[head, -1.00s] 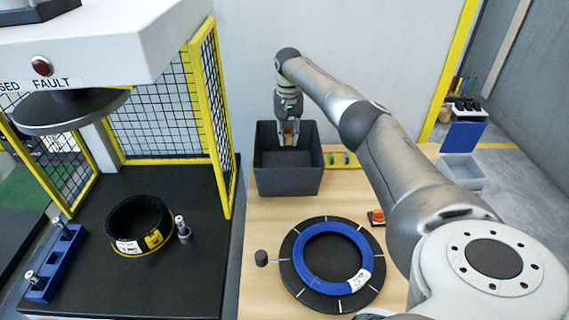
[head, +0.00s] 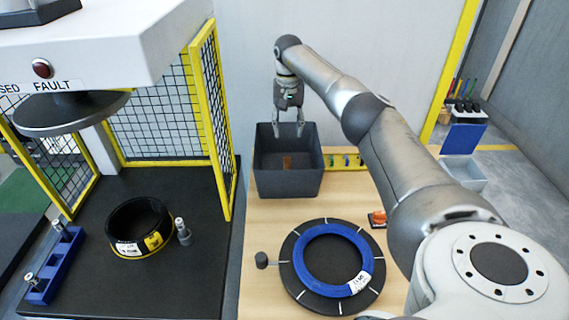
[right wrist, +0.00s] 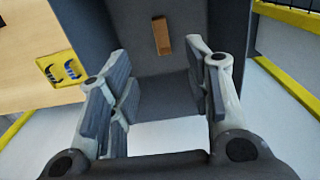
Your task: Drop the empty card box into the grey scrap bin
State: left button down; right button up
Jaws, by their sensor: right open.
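The brown card box (head: 287,162) lies inside the grey scrap bin (head: 288,184), on its floor near the back. It also shows in the right wrist view (right wrist: 161,36), apart from the fingers. My right gripper (head: 288,130) is open and empty above the back of the bin. In the right wrist view its two fingers (right wrist: 160,95) are spread wide with nothing between them. My left gripper is not in view.
A blue coil (head: 303,268) lies on a black round turntable (head: 288,285) at the bench front. A yellow rack (head: 345,162) stands right of the bin. A black coil (head: 140,228) sits on the caged machine's bed at left.

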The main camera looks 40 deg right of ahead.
notch_tip(320, 180, up, 8)
jog(key=shift+r, duration=0.2)
dwell(0.4)
